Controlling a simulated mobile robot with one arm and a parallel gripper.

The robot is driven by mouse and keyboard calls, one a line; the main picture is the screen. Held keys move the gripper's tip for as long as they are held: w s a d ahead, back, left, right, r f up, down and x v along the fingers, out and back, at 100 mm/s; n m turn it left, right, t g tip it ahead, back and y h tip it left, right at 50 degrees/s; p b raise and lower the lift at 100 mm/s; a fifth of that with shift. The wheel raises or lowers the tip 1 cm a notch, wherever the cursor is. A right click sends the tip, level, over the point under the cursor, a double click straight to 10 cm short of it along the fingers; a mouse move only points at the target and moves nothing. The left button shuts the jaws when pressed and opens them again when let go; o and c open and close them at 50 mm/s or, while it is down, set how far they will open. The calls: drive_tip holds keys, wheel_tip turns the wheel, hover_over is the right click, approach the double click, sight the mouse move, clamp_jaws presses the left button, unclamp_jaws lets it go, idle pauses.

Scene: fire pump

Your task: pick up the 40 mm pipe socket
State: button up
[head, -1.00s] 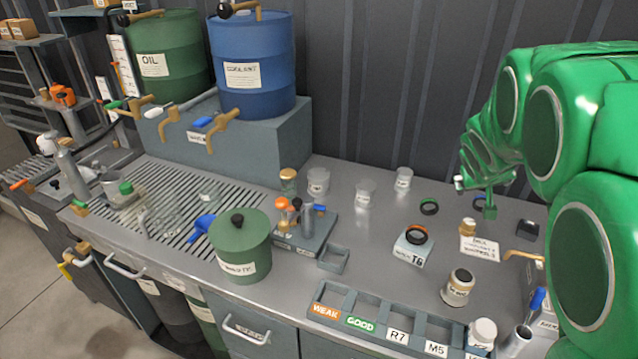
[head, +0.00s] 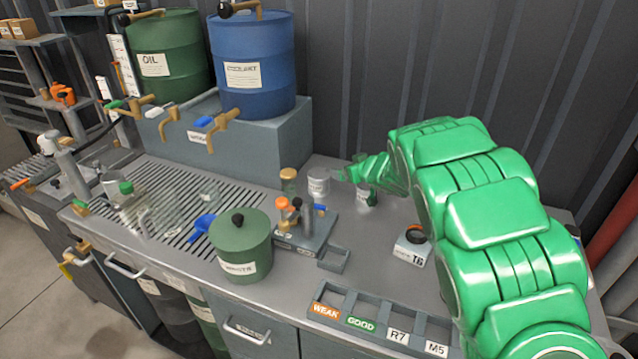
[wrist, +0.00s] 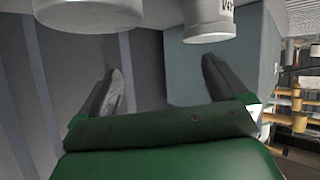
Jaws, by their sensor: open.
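My gripper (head: 350,178) is open and reaches in among the white cylindrical pieces at the back of the bench. In the wrist view my gripper (wrist: 163,80) has its two dark fingers apart, with nothing between them. A white labelled cylinder (wrist: 209,22) is beyond the right finger, and a wider white cylinder (wrist: 88,12) is at the top left; both are cut off by the frame. In the head view a white labelled cylinder (head: 318,182) stands left of the gripper, and another (head: 366,197) is partly hidden under it. I cannot tell which piece is the 40 mm pipe socket.
An amber-capped jar (head: 289,181) and a small tool stand (head: 305,240) are close on the left. The blue drum (head: 253,65) stands behind.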

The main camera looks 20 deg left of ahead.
sight(321, 175)
drive_tip(key=shift+n+g+y, duration=0.5)
drive_tip(key=shift+g+y, duration=0.3)
drive_tip(key=shift+y, duration=0.1)
drive_tip(key=a+f, duration=0.1)
drive_tip(key=a, duration=0.1)
drive_tip(key=s+a+f, duration=0.1)
drive_tip(key=a, duration=0.1)
drive_tip(key=s+a+f, duration=0.1)
drive_tip(key=a, duration=0.1)
drive_tip(key=shift+s, duration=0.15)
drive_tip(key=shift+s+x, duration=0.2)
drive_tip(key=shift+x, duration=3.65)
drive_tip(key=shift+a+r, duration=0.15)
drive_tip(key=shift+c, duration=0.2)
drive_tip(key=c, duration=1.1)
drive_tip(key=shift+r, duration=0.1)
